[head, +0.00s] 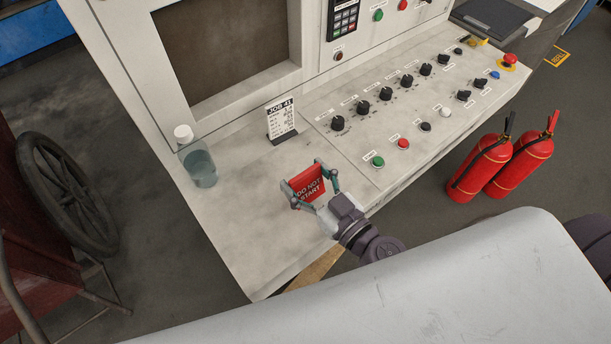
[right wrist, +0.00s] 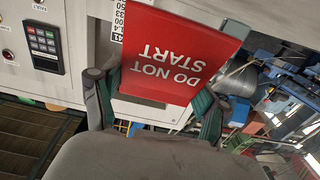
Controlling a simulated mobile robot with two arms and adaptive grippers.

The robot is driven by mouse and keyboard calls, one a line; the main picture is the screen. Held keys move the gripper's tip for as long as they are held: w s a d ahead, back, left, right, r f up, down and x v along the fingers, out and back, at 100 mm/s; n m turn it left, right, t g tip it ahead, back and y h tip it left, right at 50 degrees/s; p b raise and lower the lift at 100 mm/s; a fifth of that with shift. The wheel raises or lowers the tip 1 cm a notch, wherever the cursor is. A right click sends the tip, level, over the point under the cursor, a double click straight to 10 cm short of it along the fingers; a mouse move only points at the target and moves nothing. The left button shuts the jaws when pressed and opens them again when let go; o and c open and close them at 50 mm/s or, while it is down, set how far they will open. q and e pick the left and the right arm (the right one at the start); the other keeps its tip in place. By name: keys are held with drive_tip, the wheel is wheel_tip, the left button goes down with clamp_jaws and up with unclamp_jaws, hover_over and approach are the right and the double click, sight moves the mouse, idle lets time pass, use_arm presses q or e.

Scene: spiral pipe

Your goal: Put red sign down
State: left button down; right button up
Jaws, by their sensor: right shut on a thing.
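The red sign (head: 306,184), lettered "DO NOT START", is held in my right gripper (head: 314,188) over the left part of the console's pale sloped panel. The gripper's fingers are shut on the sign's two sides. In the right wrist view the red sign (right wrist: 178,55) fills the upper middle, its lettering upside down, between the two fingers of my right gripper (right wrist: 155,100). I cannot tell whether the sign's lower edge touches the panel. My left gripper is not in view.
The console panel (head: 240,215) has free room left of the sign. A "JOB 41" card (head: 281,118) and a clear bottle (head: 199,165) with a white cap stand behind it. Knobs and buttons, including a green one (head: 377,161), lie to the right. Two fire extinguishers (head: 482,166) stand on the floor.

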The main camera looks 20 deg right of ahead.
drive_tip(key=shift+f, duration=0.45)
drive_tip(key=o, duration=1.2)
drive_tip(key=shift+o, duration=0.2)
